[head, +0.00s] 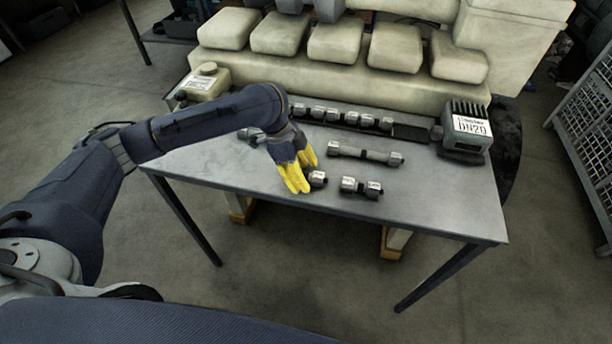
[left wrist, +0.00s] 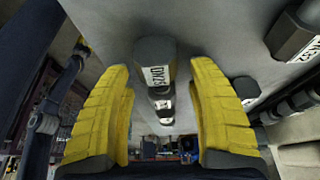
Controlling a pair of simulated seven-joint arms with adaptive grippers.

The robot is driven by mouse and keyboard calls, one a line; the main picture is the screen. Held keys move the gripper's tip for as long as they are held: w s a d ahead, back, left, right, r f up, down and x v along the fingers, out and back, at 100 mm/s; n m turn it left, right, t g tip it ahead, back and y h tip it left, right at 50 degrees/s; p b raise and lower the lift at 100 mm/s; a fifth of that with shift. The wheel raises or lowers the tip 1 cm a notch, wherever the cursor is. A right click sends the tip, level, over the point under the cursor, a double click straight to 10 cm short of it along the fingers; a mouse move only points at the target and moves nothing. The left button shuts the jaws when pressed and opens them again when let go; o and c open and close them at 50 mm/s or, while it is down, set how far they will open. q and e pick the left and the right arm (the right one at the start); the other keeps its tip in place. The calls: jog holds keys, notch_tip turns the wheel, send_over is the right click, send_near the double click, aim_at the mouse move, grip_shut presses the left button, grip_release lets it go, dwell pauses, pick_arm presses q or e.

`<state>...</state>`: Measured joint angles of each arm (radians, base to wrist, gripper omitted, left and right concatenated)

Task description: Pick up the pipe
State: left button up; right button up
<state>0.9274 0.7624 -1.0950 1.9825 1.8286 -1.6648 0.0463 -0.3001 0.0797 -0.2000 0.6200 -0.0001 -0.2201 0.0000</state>
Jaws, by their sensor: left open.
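A long grey pipe (head: 365,153) with a thicker fitting at each end lies on the table, right of my left gripper. A short piece (head: 360,187) with two fittings lies nearer the table's front edge. My left gripper (head: 301,176), with yellow fingers, is open and low over the table beside a small fitting (head: 319,178), which it partly hides. In the left wrist view, a labelled grey fitting (left wrist: 154,52) shows between the open fingers (left wrist: 162,75), with more fittings in line beyond it. I cannot tell whether the fingers touch it. My right gripper is out of view.
A rack of several fittings (head: 345,117) runs along the table's back. A labelled dark block (head: 465,131) stands at the back right, and a pale canister (head: 203,83) at the back left. The large engine (head: 290,70) stands behind. The table's front right (head: 440,205) is clear.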

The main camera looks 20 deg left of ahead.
pick_arm(q)
grip_shut()
jog(key=shift+r, duration=0.1)
dwell(0.4)
